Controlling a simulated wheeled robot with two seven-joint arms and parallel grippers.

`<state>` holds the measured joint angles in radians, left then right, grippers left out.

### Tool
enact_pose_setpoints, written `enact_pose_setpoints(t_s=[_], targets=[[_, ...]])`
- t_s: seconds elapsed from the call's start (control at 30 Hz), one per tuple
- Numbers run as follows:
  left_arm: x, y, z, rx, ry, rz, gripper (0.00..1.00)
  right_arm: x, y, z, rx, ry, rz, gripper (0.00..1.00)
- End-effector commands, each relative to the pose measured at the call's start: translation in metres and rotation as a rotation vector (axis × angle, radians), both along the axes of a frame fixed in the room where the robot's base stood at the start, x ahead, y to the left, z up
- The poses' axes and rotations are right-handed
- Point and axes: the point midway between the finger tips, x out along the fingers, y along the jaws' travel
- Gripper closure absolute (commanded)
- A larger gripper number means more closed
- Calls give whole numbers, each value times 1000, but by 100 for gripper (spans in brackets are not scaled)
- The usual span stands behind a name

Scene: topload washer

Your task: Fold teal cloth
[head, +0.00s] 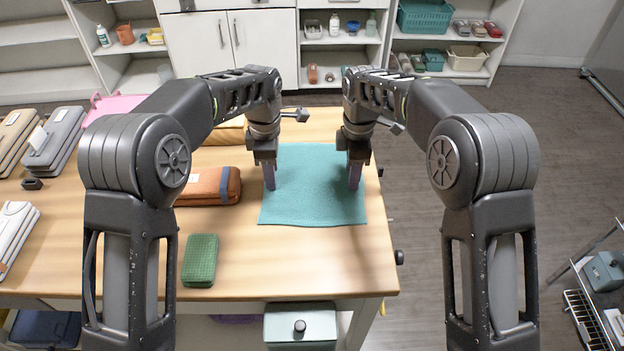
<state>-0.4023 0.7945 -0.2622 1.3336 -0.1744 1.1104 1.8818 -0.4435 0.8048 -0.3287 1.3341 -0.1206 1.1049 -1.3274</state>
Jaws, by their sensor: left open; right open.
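The teal cloth (315,205) lies flat and spread out on the wooden table near its right edge. My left gripper (269,183) points down over the left edge of the cloth, with its fingers open. My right gripper (355,183) points down over the right edge of the cloth, also open. Both fingertips are at or just above the cloth; I cannot tell whether they touch it. Nothing shows between the fingers of either gripper. My wrists and forearms hide parts of the cloth's far corners.
On the wooden table (230,255), a green folded cloth (201,260) lies at the front and an orange-brown bundle (210,186) lies left of the teal cloth. Bare tabletop lies in front of the teal cloth.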

Motion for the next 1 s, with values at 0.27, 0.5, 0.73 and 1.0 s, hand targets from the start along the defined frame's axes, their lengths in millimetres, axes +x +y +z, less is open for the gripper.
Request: enact_pose_setpoints(t_s=[0.27,0.5,0.73,1.0], targets=[[0,0,-3,0,1,0,60,-1,0,-2,0,2,0,60],[0,0,-3,0,2,0,70,-1,0,-2,-1,3,0,70],[-1,0,-3,1,2,0,80,-1,0,-3,-1,3,0,80],[-1,0,-4,1,3,0,91,-1,0,-3,-1,3,0,91]])
